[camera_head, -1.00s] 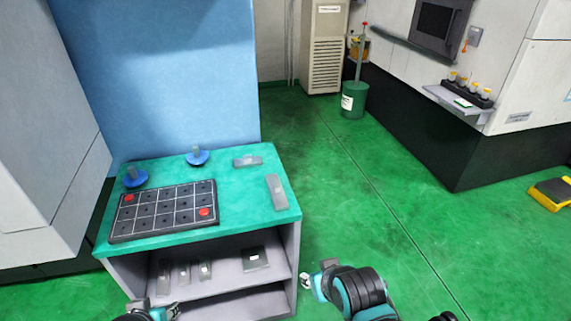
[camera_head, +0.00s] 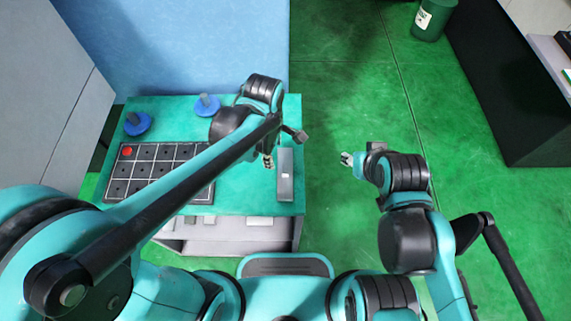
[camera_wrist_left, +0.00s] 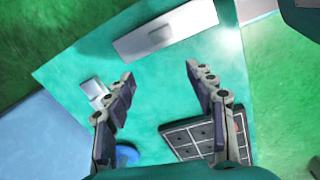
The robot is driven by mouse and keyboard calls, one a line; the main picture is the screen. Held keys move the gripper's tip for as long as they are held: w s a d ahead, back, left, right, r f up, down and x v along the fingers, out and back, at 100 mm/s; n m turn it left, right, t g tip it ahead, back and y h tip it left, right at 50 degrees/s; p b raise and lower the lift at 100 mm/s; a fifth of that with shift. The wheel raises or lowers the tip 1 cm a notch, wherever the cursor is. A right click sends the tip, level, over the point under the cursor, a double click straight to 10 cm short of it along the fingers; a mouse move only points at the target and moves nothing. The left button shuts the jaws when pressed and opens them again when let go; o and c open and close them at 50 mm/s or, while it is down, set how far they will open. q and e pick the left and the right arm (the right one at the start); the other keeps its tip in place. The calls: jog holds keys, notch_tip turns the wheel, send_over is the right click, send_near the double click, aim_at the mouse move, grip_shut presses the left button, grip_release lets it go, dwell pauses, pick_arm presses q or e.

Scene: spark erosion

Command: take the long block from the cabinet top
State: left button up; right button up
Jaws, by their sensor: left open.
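The long block (camera_head: 286,178) is a grey bar lying flat near the right edge of the teal cabinet top (camera_head: 232,204). In the left wrist view the long block (camera_wrist_left: 165,32) lies beyond my fingertips, clear of them. My left gripper (camera_head: 268,161) is over the cabinet top, just left of the block. The left wrist view shows the left gripper (camera_wrist_left: 160,72) open and empty. My right gripper (camera_head: 347,159) is out over the floor, right of the cabinet; its jaw opening is too small to judge.
A dark gridded tray (camera_head: 146,153) with a red disc and two blue-based pieces, one a blue disc (camera_head: 138,123), are on the cabinet top's left part. A smaller grey block (camera_wrist_left: 95,93) lies near the left finger.

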aim_at(285, 169)
pick_arm(q)
jog(key=d+n, duration=0.1)
jog(key=d+n+g+p, duration=0.1)
jog(key=shift+d+f+n, duration=0.3)
jog(key=shift+d+f, duration=0.05)
notch_tip(285, 169, down, 3)
jog(key=shift+d+r+b, duration=0.1)
jog(key=shift+b, duration=0.5)
jog(key=f, duration=0.1)
jog(key=f+b, duration=0.1)
jog(key=f, duration=0.1)
jog(key=s+f+b, duration=0.1)
jog(key=shift+d+f, duration=0.2)
jog(key=shift+d, duration=0.05)
jog(key=shift+w+f, duration=0.1)
jog(key=shift+f, duration=0.25)
jog(key=shift+r, duration=0.1)
jog(key=shift+c, duration=0.9)
grip_shut()
pick_arm(e)
jog(key=shift+s+f, duration=0.1)
jog(key=shift+f, duration=0.75)
